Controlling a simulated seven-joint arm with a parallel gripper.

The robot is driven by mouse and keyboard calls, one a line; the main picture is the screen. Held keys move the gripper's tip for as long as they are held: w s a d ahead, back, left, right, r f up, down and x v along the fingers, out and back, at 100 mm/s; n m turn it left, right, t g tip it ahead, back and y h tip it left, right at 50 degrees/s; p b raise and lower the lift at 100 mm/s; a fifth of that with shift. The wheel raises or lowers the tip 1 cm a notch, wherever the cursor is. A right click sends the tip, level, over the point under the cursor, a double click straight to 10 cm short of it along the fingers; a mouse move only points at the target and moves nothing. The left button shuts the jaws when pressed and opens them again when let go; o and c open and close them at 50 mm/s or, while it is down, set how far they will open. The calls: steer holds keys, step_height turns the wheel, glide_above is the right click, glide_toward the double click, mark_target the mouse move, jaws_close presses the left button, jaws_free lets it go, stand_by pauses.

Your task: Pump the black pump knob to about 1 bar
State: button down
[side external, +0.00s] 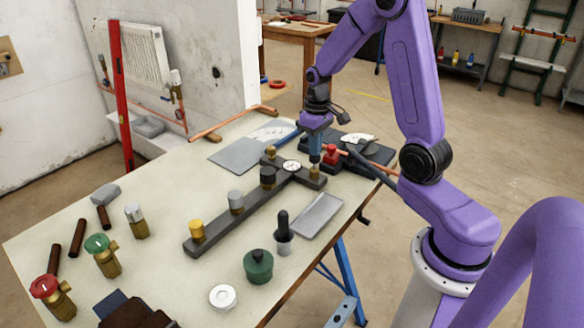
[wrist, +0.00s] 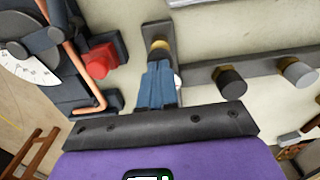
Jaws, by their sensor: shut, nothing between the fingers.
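A dark T-shaped manifold (side external: 215,226) lies on the table with a round white gauge (side external: 291,166); its reading is too small to tell. A black knob (side external: 268,176) stands upright on its long bar, near the gauge; it also shows in the wrist view (wrist: 231,83). I cannot tell for certain that this is the pump knob. My gripper (side external: 315,158) is shut and empty, pointing down over the near end of the crossbar, beyond the gauge from the black knob. In the wrist view the closed fingers (wrist: 160,68) partly hide the gauge and crossbar.
A grey knob (side external: 236,198) and a yellow knob (side external: 196,230) share the long bar. A brass post (side external: 270,152) stands on the crossbar's far end. A red part (side external: 331,153) and copper pipe sit close right of my gripper. Green pot (side external: 258,266) stands in front.

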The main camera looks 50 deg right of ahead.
steer(key=shift+f, duration=0.35)
stand_by(0.3)
steer(key=shift+r, duration=1.2)
steer(key=s+d+r, duration=0.3)
steer(key=s+r, duration=0.2)
steer(key=s, duration=0.4)
